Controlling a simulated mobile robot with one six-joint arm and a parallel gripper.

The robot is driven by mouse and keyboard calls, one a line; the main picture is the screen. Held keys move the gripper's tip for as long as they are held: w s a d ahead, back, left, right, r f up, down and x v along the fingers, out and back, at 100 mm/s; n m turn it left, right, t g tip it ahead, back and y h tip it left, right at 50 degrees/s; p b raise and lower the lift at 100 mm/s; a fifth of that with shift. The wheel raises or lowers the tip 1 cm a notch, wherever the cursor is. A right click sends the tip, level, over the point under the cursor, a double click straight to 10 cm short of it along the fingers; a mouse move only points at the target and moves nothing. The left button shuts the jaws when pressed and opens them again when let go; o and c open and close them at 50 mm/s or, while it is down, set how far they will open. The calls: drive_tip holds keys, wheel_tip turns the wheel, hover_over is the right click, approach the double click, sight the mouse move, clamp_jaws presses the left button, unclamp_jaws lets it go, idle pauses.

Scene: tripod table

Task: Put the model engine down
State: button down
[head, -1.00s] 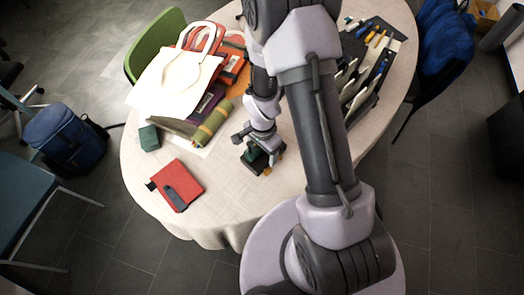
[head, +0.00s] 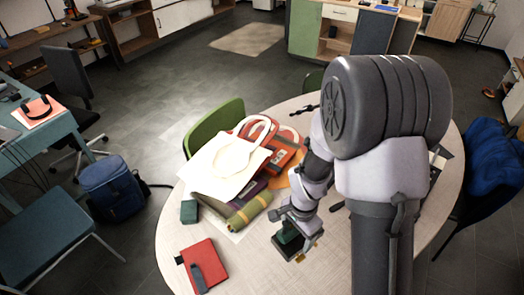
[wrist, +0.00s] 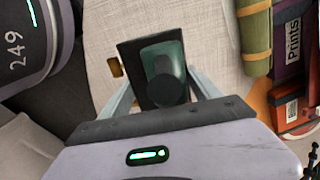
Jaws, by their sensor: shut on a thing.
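The model engine (head: 288,238) is a dark green and black block with a yellowish part at its side. My gripper (head: 290,222) is shut on it, over the front part of the round table (head: 240,272). In the wrist view the model engine (wrist: 163,68) sits between the two fingers of my gripper (wrist: 160,85), with a black round part facing the camera. I cannot tell whether its underside touches the tabletop.
A red notebook (head: 206,262) with a dark item on it and a small green box (head: 189,211) lie to the left. A pile with a white bag (head: 228,168), a rolled olive mat (head: 250,211) and orange boxes stands behind. Pale tabletop between notebook and gripper is clear.

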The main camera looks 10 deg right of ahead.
drive_tip(key=w+r+n, duration=0.1)
drive_tip(key=r+n, duration=0.1)
drive_tip(key=n, duration=0.1)
drive_tip(key=w+r+n+b, duration=0.1)
drive_tip(key=n, duration=0.3)
drive_tip(key=w+r+n+b, duration=0.1)
drive_tip(key=w+r+n, duration=0.1)
drive_tip(key=n, duration=0.2)
drive_tip(key=shift+a+r, duration=0.15)
drive_tip(key=shift+r, duration=0.15)
drive_tip(key=shift+r+n, duration=0.4)
drive_tip(key=shift+n, duration=0.1)
drive_tip(key=shift+f, duration=0.1)
